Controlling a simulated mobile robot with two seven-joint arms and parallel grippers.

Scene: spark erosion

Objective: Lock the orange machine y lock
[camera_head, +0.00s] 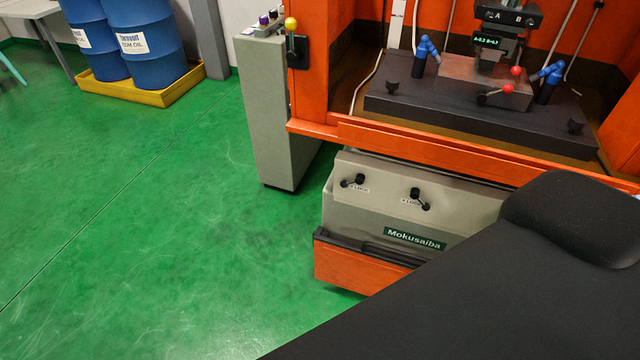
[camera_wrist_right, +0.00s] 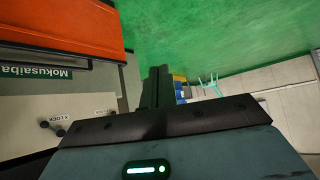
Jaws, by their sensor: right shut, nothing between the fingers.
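The orange machine (camera_head: 400,135) has a beige front panel (camera_head: 463,212) with two small black levers. The left lever (camera_head: 358,180) has its ball end pointing left and slightly down. The right lever (camera_head: 419,198) has its ball end pointing down and right. Their labels are tiny; the right one seems to read X LOCK, so the left looks like the Y lock. In the right wrist view, the X-labelled lever (camera_wrist_right: 54,127) shows at lower left; the other is hidden or indistinct. My right gripper (camera_wrist_right: 158,75) is shut and empty, apart from the panel. My left gripper is out of view.
My dark right arm covers the lower right of the head view. An orange ledge (camera_head: 420,150) overhangs the panel. A grey pedestal (camera_head: 270,110) stands left of it. Blue drums (camera_head: 143,45) stand on a yellow tray (camera_head: 160,95). The green floor at left is clear.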

